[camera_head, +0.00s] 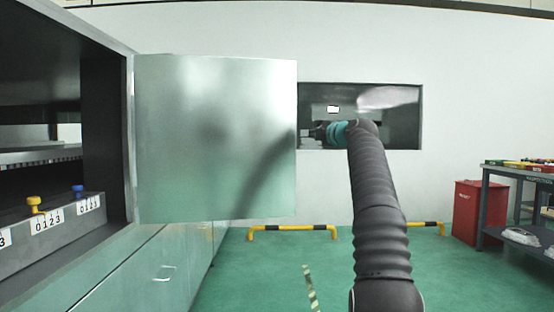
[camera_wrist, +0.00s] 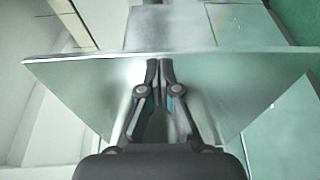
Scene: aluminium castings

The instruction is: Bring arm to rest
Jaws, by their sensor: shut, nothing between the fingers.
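My arm (camera_head: 378,210) reaches up and forward from the bottom of the head view, then bends left at the top. My gripper (camera_head: 304,133) is at its end, beside the right edge of an open metal cabinet door (camera_head: 215,130). In the wrist view my gripper (camera_wrist: 160,64) has its two fingers together with nothing between them. The door panel (camera_wrist: 80,85) lies behind the fingers there, its edge close to the fingertips. I cannot tell whether they touch.
The open cabinet (camera_head: 105,150) stands at left, with yellow (camera_head: 34,203) and blue (camera_head: 78,190) knobs inside. A yellow-black floor barrier (camera_head: 290,229), a red bin (camera_head: 468,210) and a grey workbench (camera_head: 490,205) stand farther back. Green floor (camera_head: 260,275) is open ahead.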

